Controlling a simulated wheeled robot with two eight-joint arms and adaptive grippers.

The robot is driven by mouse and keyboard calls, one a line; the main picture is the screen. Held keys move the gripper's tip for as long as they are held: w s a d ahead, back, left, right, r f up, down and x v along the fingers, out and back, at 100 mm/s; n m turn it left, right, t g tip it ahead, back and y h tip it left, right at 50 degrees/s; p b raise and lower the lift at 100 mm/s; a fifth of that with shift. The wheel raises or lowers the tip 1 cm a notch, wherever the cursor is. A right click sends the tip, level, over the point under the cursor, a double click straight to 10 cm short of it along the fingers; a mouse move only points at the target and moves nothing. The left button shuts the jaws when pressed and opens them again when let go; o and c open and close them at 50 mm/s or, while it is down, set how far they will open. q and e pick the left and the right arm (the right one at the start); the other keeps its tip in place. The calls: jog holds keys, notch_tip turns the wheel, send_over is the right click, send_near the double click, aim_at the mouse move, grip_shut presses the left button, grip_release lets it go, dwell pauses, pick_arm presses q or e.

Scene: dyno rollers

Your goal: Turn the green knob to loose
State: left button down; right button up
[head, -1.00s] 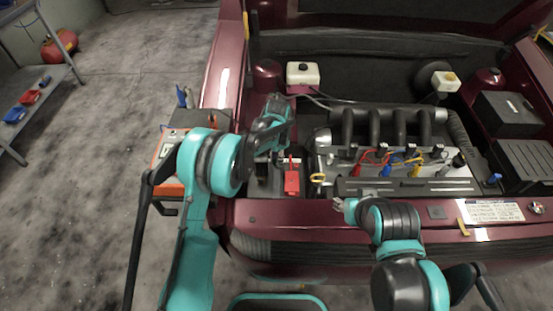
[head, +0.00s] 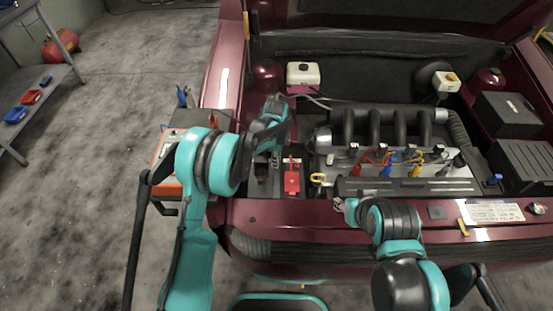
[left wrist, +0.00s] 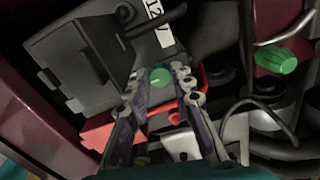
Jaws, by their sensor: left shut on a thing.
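A green round knob (left wrist: 160,77) sits beside the dark battery box (left wrist: 85,60) in the left wrist view. My left gripper (left wrist: 161,74) is shut on this knob, with one finger on either side. The fingers cover part of it. A second green knob (left wrist: 276,61), ribbed, stands apart to the right on a metal rod. In the head view my left arm reaches over the left side of the engine bay, and its fingertips are hidden. My right gripper (head: 340,205) is near the front edge of the bay; its opening is too small to judge.
A red part (head: 292,182) and a yellow ring handle (head: 318,178) lie close to the left arm. The engine (head: 390,165) with coloured leads fills the middle. A white reservoir (head: 303,74) stands behind. Cables and a metal bracket crowd the left fingers.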

dwell(0.3)
pick_arm(q)
jog(key=c, duration=1.3)
grip_release()
notch_tip(320, 180, up, 12)
jog(key=shift+s, duration=0.2)
